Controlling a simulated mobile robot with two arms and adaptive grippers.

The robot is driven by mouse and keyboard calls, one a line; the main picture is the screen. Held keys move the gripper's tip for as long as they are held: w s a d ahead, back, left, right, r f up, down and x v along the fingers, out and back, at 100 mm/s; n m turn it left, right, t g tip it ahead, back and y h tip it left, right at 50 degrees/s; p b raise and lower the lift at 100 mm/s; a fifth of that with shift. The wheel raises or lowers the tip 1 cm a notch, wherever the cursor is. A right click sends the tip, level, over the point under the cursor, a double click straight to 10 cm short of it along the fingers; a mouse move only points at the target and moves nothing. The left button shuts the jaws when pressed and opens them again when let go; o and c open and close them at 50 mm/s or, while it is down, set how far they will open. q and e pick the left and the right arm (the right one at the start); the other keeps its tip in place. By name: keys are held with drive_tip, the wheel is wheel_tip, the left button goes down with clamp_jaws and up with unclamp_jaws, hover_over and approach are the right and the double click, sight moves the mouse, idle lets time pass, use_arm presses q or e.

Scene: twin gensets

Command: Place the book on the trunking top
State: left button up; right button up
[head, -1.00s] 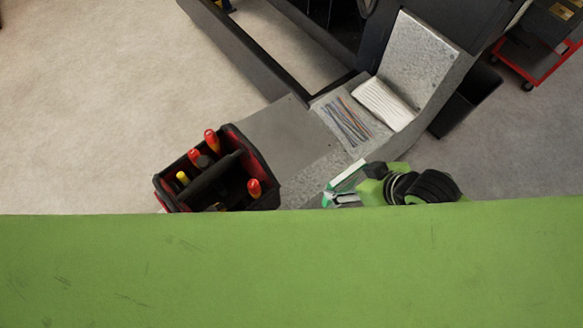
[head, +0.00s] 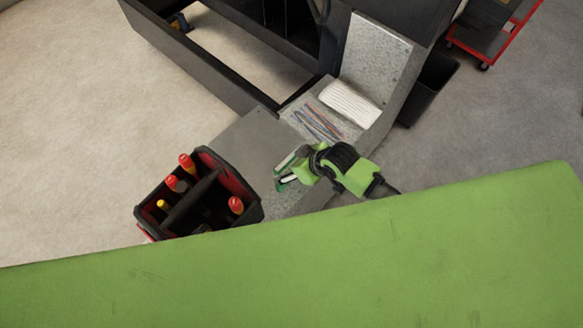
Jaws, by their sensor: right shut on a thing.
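My right gripper (head: 284,171) is over the grey metal trunking top (head: 248,142), just right of the tool tote. It is shut on a thin pale and green thing, which I take to be the book (head: 290,158). The book is small in view and partly hidden by the fingers; I cannot tell whether it touches the trunking. My left gripper is not in view.
A black tool tote (head: 205,205) with red and yellow handled tools stands left of the gripper. Several cables (head: 318,125) show in an open trunking section beside a white folded bundle (head: 350,102). A large green surface (head: 300,265) fills the foreground.

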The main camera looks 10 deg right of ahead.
sight(288, 171)
drive_tip(key=shift+w+f, duration=0.15)
drive_tip(key=shift+f, duration=1.5)
drive_tip(key=o, duration=1.6)
drive_tip(key=shift+f, duration=0.15)
drive_tip(key=shift+o, duration=0.2)
